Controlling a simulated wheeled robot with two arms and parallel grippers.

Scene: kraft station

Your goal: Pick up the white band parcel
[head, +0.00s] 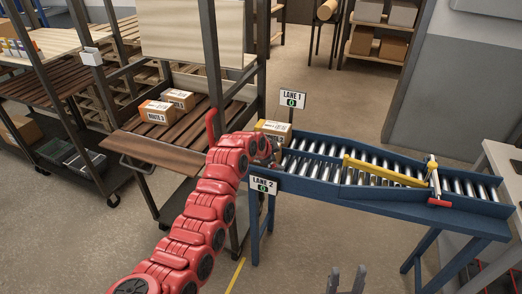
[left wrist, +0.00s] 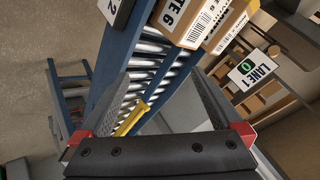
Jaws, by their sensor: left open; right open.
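A cardboard parcel (head: 274,130) with a white band sits at the left end of the roller conveyor, beside my left gripper (head: 277,152). The left wrist view shows this parcel (left wrist: 185,20) close up, with "TE 6" and barcodes visible, near the top edge beyond the fingers. My left gripper (left wrist: 160,95) is open with nothing between its fingers; its arm hides part of the conveyor's end. My right gripper (head: 346,279) is open and empty at the bottom edge, low in front of the conveyor.
The blue roller conveyor (head: 360,200) carries a yellow diverter bar (head: 385,171). Signs for Lane 1 (head: 292,100) and Lane 2 (head: 263,185) stand at its left end. A slatted cart (head: 185,137) to the left holds an orange-banded parcel (head: 157,113) and another parcel (head: 179,99).

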